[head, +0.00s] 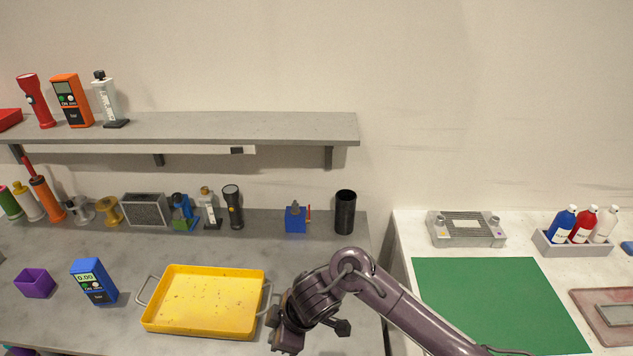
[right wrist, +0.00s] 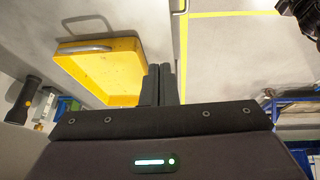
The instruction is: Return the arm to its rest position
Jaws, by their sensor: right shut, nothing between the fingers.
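My right arm comes in from the lower right of the head view. It is bent at a purple-grey joint, and its right gripper (head: 287,342) hangs at the bottom edge, just right of the yellow tray. In the right wrist view the two dark fingers of the right gripper (right wrist: 160,80) are together with nothing between them. The yellow tray (head: 205,327) lies on the grey bench; it also shows in the right wrist view (right wrist: 100,70), beside the fingers. My left gripper is not in view.
A blue meter (head: 93,281) and purple bin (head: 35,283) stand left of the tray. A black cup (head: 345,212) and blue block (head: 295,218) stand behind the arm. A grey shelf (head: 220,128) overhangs the back. Right of a gap, a white table holds a green mat (head: 490,300).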

